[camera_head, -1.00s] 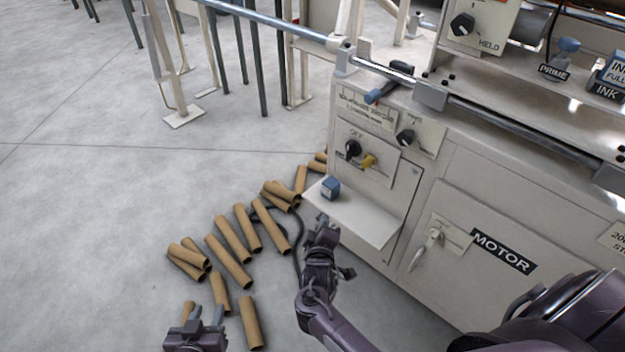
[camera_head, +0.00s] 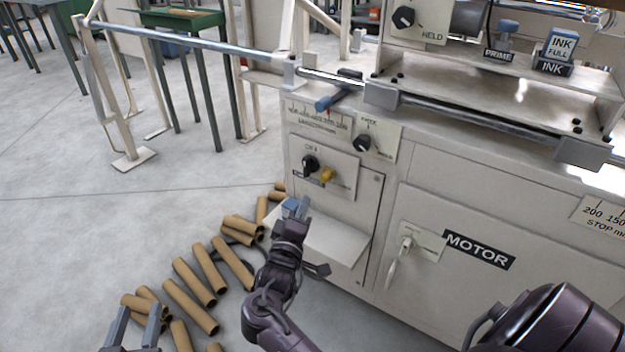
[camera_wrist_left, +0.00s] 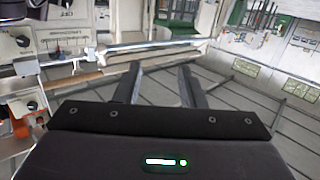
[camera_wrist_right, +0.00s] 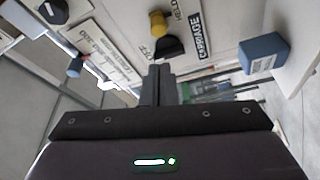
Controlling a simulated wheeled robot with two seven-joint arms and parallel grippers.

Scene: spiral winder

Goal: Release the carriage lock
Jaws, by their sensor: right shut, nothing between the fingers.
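A control panel on the cabinet front carries a black knob (camera_head: 310,163), marked OFF above it, and a yellow knob (camera_head: 327,175) beside it. In the right wrist view the black knob (camera_wrist_right: 168,47) and yellow knob (camera_wrist_right: 158,22) sit by a CARRIAGE label (camera_wrist_right: 199,36). My right gripper (camera_head: 297,205) is shut and empty, below the black knob and apart from it in the head view; its fingers (camera_wrist_right: 160,84) point toward the panel. My left gripper (camera_head: 133,325) is open and empty at lower left, away from the machine; its fingers (camera_wrist_left: 158,85) are apart.
A white shelf (camera_head: 335,242) juts out below the panel, with a blue block (camera_wrist_right: 263,52) near it. Cardboard tubes (camera_head: 190,305) lie on the floor. A rail (camera_head: 200,44) runs above, with a blue-handled lever (camera_head: 338,98). A MOTOR door (camera_head: 480,250) is at right.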

